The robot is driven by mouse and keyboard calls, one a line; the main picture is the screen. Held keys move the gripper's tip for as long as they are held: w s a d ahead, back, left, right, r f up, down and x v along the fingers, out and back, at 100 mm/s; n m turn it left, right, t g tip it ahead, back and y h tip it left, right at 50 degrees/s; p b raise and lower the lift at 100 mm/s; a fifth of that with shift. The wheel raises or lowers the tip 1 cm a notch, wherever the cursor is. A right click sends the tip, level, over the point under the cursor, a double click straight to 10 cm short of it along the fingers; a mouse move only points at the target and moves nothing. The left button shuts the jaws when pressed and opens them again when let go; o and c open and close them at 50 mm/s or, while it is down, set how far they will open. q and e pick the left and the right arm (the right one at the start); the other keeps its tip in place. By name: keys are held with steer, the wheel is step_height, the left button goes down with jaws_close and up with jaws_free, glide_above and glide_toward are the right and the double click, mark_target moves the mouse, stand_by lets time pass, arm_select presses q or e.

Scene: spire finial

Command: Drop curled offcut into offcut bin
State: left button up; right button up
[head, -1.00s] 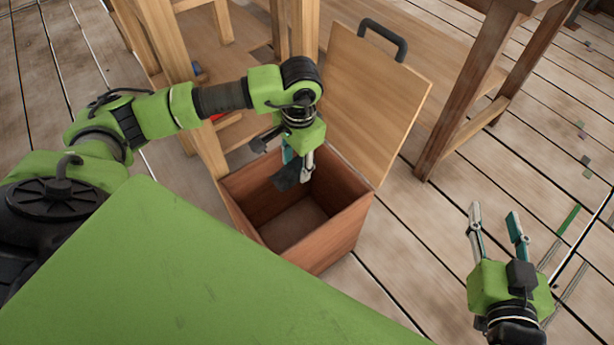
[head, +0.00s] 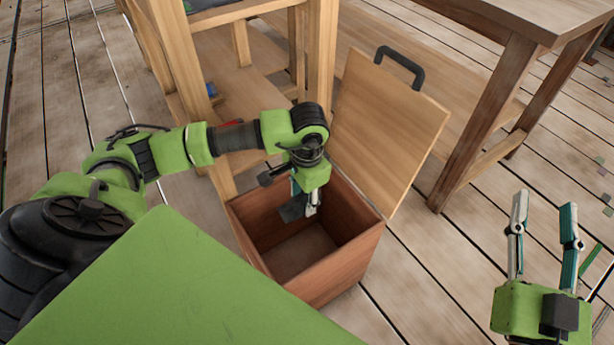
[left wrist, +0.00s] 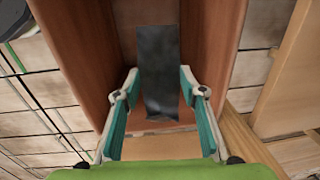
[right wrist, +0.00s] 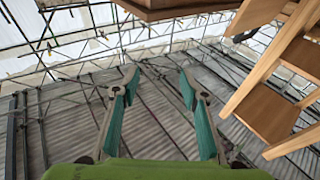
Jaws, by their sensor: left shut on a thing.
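The curled offcut (head: 291,210) is a dark grey strip hanging from my left gripper (head: 303,206). In the left wrist view the offcut (left wrist: 157,60) shows between the two fingers, and my left gripper (left wrist: 158,82) is shut on it. The offcut bin (head: 335,272) is a reddish-brown wooden box with its lid (head: 388,130) open. The left gripper and offcut are at the bin's opening, towards its back; the exact depth is hard to tell. The visible bin floor is bare. My right gripper (head: 545,206) is open and empty, away to the right.
The bin's lid stands raised at its back right, with a black handle (head: 400,67). A light wooden frame (head: 180,60) stands just behind and left of the bin. A darker wooden table (head: 480,130) stands at right. Plank floor is clear between bin and right gripper.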

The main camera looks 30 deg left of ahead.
arm_select(q)
steer(key=shift+f+b, duration=0.45)
steer(key=shift+f, duration=0.7)
arm_select(e)
step_height(320, 180, up, 6)
steer(key=s+t+y, duration=0.1)
steer(key=s+t, duration=0.1)
steer(key=t, duration=0.1)
steer(key=shift+s, duration=0.25)
steer(key=shift+a, duration=0.1)
arm_select(q)
steer(key=o, duration=1.4)
steer(key=shift+c, duration=0.2)
steer(key=r, duration=0.8)
steer(key=d+r, duration=0.1)
steer(key=r, duration=0.3)
steer(key=shift+s, duration=0.2)
